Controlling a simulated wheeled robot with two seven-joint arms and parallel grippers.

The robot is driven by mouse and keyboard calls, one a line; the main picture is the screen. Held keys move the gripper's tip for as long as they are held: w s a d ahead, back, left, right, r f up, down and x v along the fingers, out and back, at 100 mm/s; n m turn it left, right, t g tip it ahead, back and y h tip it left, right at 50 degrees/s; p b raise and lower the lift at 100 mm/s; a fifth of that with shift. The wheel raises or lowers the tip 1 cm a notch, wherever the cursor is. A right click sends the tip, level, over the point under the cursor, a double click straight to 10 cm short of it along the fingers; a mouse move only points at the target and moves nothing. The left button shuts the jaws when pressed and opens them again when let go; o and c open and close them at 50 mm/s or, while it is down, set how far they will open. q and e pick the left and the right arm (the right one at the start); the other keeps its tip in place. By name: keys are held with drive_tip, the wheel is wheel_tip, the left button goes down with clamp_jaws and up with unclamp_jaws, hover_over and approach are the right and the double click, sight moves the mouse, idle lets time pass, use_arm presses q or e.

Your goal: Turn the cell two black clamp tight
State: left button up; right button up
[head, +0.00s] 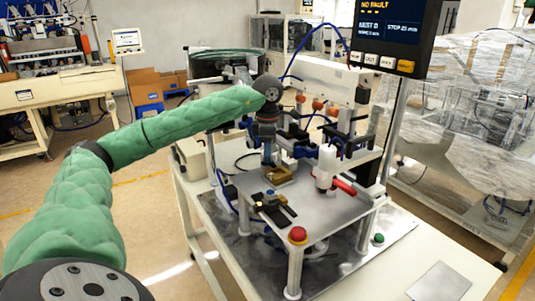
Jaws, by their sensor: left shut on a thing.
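My left arm reaches in from the left in a green padded sleeve. Its gripper (268,161) points down over the back left of the metal work plate (315,219) of the bowl feeder cell. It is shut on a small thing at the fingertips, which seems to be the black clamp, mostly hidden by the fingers. A brass-coloured block (279,174) lies just in front of the fingertips. My right gripper is not in view.
A white cylinder (326,165) with a red handle (344,187) stands right of the gripper. A red button (298,234) is at the plate's front corner. A screen (388,25) reading "NO FAULT" hangs above. Posts and blue hoses crowd the back; the front right table is mostly clear.

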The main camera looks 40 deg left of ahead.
use_arm(q)
drive_tip(key=shift+r, duration=0.15)
drive_tip(key=o, duration=1)
drive_tip(key=shift+c, duration=0.2)
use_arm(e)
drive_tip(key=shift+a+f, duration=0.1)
use_arm(q)
wheel_tip(320, 180, up, 6)
drive_tip(key=shift+r+b, duration=0.25)
drive_tip(key=shift+b, duration=0.45)
drive_tip(key=shift+r, duration=0.55)
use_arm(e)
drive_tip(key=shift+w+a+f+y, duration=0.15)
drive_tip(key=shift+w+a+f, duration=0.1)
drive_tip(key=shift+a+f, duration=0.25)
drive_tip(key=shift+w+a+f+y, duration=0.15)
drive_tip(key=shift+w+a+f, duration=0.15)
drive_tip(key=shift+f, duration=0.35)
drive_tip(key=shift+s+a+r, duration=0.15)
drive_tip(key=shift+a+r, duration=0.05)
